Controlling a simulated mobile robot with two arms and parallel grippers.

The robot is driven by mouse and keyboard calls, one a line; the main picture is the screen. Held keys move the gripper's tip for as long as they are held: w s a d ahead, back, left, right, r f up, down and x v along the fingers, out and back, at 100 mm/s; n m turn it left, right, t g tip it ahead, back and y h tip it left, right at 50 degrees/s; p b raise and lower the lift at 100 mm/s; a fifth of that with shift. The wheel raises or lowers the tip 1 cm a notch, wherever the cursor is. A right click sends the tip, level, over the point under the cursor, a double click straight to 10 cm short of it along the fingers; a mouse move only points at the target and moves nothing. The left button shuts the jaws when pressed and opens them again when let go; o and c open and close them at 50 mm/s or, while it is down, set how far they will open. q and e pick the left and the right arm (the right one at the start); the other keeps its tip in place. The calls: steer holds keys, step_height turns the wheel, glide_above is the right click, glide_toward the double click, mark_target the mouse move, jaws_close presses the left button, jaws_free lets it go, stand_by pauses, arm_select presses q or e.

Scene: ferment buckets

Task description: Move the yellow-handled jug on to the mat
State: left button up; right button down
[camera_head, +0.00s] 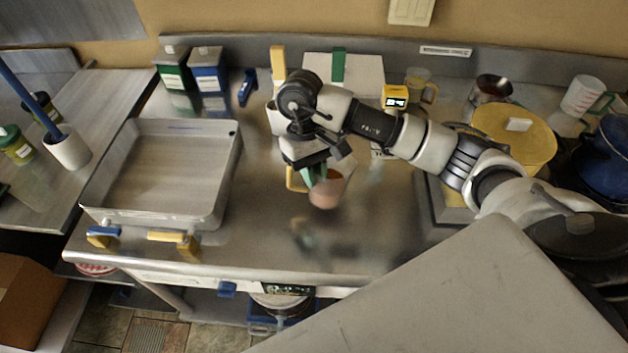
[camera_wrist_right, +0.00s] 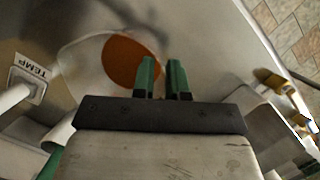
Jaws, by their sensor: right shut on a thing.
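The yellow-handled jug (camera_head: 327,193) is a clear jug with orange-brown contents, below my right gripper in the head view. Its yellow handle shows on its left side. My right gripper (camera_head: 318,174) has green fingertips and is shut on the jug; the exact grip spot is hard to see. The jug looks held above the steel table, with a dim reflection below it. The right wrist view shows the jug's orange contents (camera_wrist_right: 130,62) beside the green fingers (camera_wrist_right: 163,80). I cannot make out a mat. My left gripper is not in view.
A metal tray (camera_head: 233,165) stands left on the steel table (camera_head: 370,235). A yellow-lidded bucket (camera_head: 515,135) and a blue pot (camera_head: 605,160) stand right. Another clear jug (camera_head: 418,82) and a green-handled jug (camera_head: 583,95) stand at the back. The front middle of the table is clear.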

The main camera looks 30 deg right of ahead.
mark_target(316, 196)
steer(key=shift+f, duration=0.4)
step_height(316, 196, down, 2)
steer(key=shift+f+p, duration=0.15)
steer(key=shift+p, duration=0.55)
steer(key=shift+f, duration=0.35)
steer(key=shift+s, duration=0.15)
steer(key=c, duration=1.5)
jaws_free()
steer(key=shift+f, duration=0.15)
steer(key=o, duration=0.4)
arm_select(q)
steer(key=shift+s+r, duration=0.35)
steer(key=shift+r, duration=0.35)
arm_select(e)
steer(key=shift+o, duration=0.2)
